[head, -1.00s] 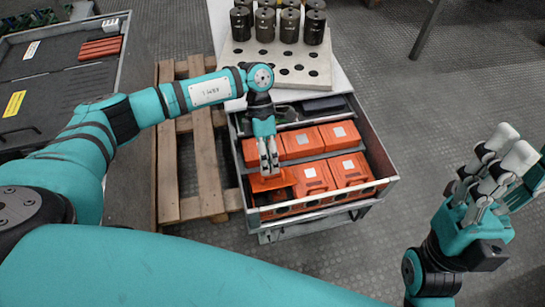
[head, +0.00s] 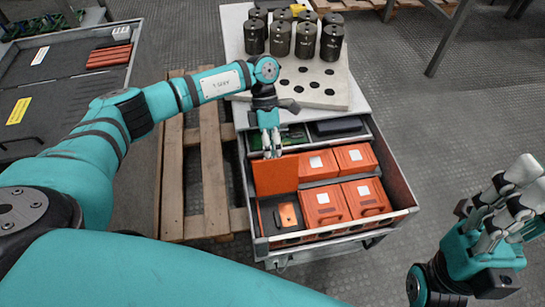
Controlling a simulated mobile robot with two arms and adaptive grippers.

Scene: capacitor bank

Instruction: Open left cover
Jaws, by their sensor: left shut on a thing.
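The left cover (head: 276,175) is an orange panel standing raised and tilted up at the left of an open drawer. My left gripper (head: 272,153) is shut on its upper edge. Below the cover, a dark compartment (head: 267,220) shows with a small orange part (head: 287,215) inside. My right gripper (head: 519,196) is open and empty, off to the right over the floor, away from the drawer.
Several other orange boxes (head: 325,204) with white labels sit closed in the drawer (head: 401,190). Behind it, a pale board (head: 318,91) carries dark cylinders (head: 332,42). A wooden pallet (head: 172,150) lies left.

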